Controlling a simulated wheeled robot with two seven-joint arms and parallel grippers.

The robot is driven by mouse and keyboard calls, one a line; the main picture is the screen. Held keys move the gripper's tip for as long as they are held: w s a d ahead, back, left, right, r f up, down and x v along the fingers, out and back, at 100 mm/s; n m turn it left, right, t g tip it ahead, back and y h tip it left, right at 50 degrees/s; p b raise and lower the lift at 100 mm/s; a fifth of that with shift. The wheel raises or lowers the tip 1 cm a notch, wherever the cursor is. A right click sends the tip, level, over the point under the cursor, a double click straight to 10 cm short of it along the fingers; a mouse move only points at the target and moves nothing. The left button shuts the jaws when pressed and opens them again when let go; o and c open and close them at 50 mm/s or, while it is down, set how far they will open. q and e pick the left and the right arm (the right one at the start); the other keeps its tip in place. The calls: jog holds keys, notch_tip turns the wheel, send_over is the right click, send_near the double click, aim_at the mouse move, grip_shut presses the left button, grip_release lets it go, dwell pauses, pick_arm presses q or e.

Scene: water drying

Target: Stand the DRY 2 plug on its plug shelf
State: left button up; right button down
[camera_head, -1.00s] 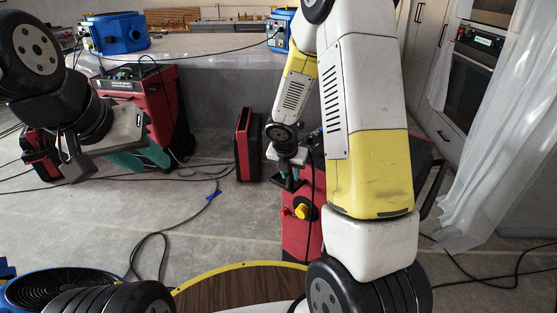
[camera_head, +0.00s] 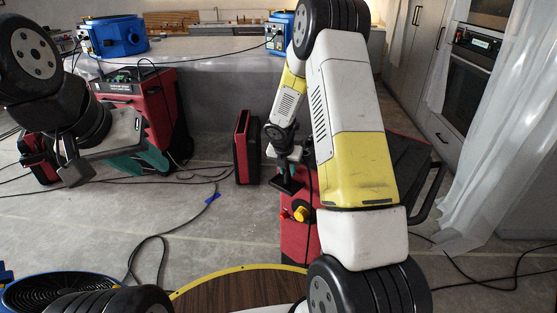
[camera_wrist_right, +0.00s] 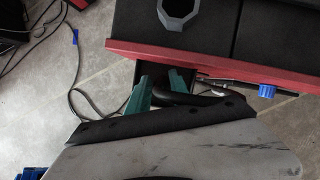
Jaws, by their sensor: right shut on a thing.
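My right gripper (camera_head: 287,168) points down beside the left edge of a red machine with a dark top (camera_head: 315,192). Its teal fingers also show in the right wrist view (camera_wrist_right: 160,88), shut on a dark thing mostly hidden between them; I take it for the plug, but no label is readable. A thick black cord (camera_wrist_right: 205,99) curves right from there. A flat black plate (camera_head: 287,185) sits just below the gripper and could be the plug shelf; whether they touch is unclear. My left gripper (camera_head: 140,160) hangs at the left, seen edge-on, away from these things.
A red and black case (camera_head: 246,147) stands left of the red machine. Another red machine (camera_head: 145,100) is further left. A blue fan (camera_head: 60,292) and round wooden table (camera_head: 230,288) are in front. Cables (camera_head: 150,240) cross the floor.

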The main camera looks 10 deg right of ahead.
jog(key=shift+f, duration=0.2)
jog(key=c, duration=1.1)
grip_release()
jog(key=shift+c, duration=0.2)
